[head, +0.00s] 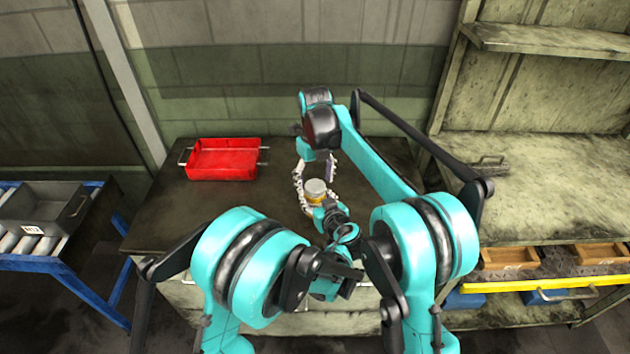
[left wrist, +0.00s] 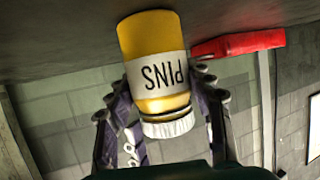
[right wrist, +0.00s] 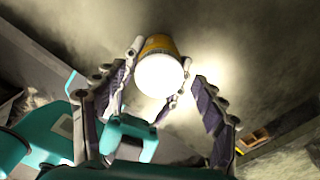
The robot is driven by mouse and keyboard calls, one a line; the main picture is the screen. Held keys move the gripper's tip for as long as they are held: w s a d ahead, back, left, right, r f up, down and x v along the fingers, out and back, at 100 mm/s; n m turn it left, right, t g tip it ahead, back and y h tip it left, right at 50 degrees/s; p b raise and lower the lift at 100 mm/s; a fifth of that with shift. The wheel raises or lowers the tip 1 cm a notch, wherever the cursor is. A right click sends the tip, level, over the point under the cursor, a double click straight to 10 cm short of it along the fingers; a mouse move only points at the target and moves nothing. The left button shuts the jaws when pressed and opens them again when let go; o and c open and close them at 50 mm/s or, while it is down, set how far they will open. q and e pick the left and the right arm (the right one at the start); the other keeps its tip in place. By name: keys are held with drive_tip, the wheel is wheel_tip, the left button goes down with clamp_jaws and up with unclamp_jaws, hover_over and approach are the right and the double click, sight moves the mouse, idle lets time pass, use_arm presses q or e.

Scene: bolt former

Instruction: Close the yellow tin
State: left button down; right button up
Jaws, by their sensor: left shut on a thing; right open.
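The yellow tin (head: 316,199) stands upright over the dark table, with a white lid (head: 315,186) on its top end. In the left wrist view, the tin (left wrist: 152,38) appears upside down, with a white label reading PINS and the white lid (left wrist: 170,127). I cannot tell whether the lid is fully seated. My left gripper (head: 317,208) is shut on the tin from the near side. My right gripper (head: 315,170) is open, pointing down above the lid. In the right wrist view, its fingers are spread on either side of the lid (right wrist: 160,76).
A red tray (head: 222,160) sits on the table (head: 220,215) to the left of the tin; it also shows in the left wrist view (left wrist: 237,43). Shelving (head: 530,160) stands at the right, and a blue-framed roller rack (head: 40,263) at the left. The table between tray and tin is clear.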

drive_tip(key=shift+r, duration=2.15)
drive_tip(key=shift+c, duration=0.4)
